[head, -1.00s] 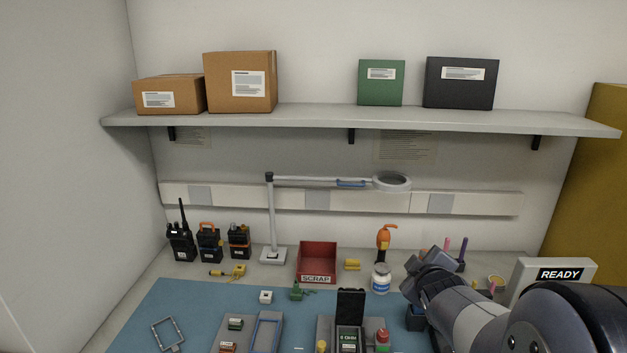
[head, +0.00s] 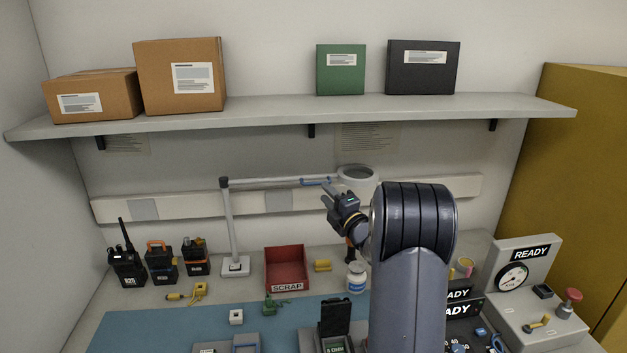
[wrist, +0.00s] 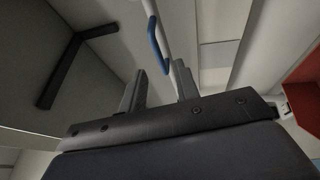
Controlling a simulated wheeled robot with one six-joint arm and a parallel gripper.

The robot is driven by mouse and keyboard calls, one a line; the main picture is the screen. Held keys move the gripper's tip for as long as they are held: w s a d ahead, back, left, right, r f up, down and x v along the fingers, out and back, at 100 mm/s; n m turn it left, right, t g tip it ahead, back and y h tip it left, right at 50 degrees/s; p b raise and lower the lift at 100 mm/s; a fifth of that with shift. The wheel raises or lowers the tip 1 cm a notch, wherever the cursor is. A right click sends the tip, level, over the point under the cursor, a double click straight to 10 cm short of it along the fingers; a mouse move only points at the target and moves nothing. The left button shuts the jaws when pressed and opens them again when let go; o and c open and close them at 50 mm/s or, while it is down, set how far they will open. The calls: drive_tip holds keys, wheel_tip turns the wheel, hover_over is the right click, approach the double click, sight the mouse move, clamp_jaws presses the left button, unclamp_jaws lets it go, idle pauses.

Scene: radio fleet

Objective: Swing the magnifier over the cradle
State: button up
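The magnifier is a pale lamp-like arm on a post (head: 229,225), with a ring-shaped lens head (head: 357,169) at its right end. A blue handle (head: 314,182) hangs under the arm, left of the lens head. My gripper (head: 328,192) is close below and right of this handle. In the wrist view my gripper (wrist: 160,80) is open, and the blue handle (wrist: 157,45) shows just beyond the gap between its fingers, apart from them. Grey fixtures stand at the front of the bench, one with a blue-edged recess (head: 246,345); I cannot tell which is the cradle.
A red scrap bin (head: 286,268), a white jar (head: 357,277) and several radios (head: 162,262) stand on the bench. A shelf (head: 280,108) with boxes runs above the magnifier. A gauge panel (head: 520,280) is at right. My arm hides part of the bench.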

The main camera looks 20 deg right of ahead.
sight(318, 183)
drive_tip(key=p+x, duration=0.1)
drive_tip(key=x, duration=0.5)
drive_tip(key=shift+w+p, duration=0.2)
drive_tip(key=shift+p, duration=0.2)
drive_tip(key=shift+c, duration=0.5)
drive_tip(key=shift+r, duration=0.1)
clamp_jaws()
